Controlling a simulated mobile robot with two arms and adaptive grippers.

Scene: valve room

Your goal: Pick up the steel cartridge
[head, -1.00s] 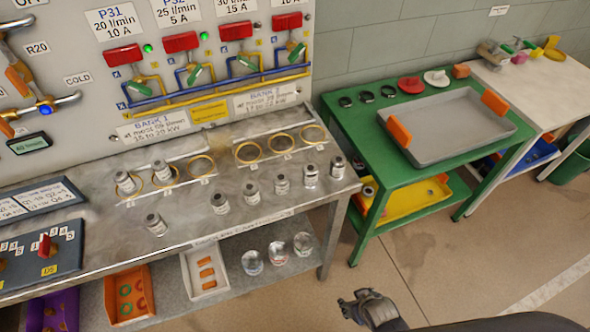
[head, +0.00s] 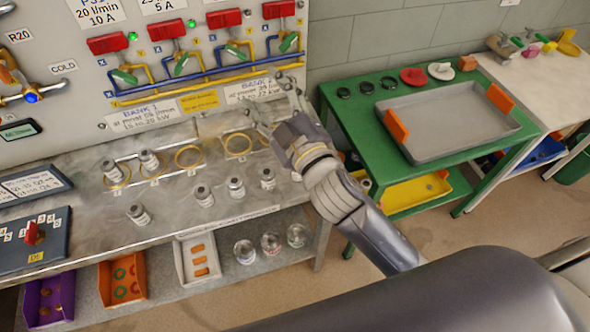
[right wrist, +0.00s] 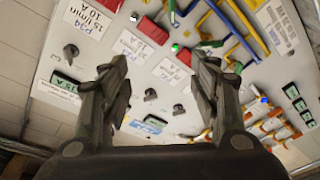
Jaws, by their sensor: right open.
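Several small steel cartridges with pale labels stand upright on the metal bench (head: 80,232). One stands alone at the front (head: 138,214); others form a row to its right, including a left one (head: 204,196), a middle one (head: 236,188) and a right one (head: 268,179). Two more stand at the yellow rings of bank 1, a left one (head: 112,171) and a right one (head: 149,161). My right gripper (head: 272,106) is open and empty, above the bench's right end near the bank 2 rings. Its arm hides the row's right end. My open fingers also show in the right wrist view (right wrist: 160,76), facing the panel.
The valve panel (head: 150,90) rises behind the bench, with red handles and pipes. A green table (head: 360,130) with a grey tray (head: 450,150) stands to the right. Bins and glass jars (head: 271,244) sit on the lower shelf. The bench's front left has free room.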

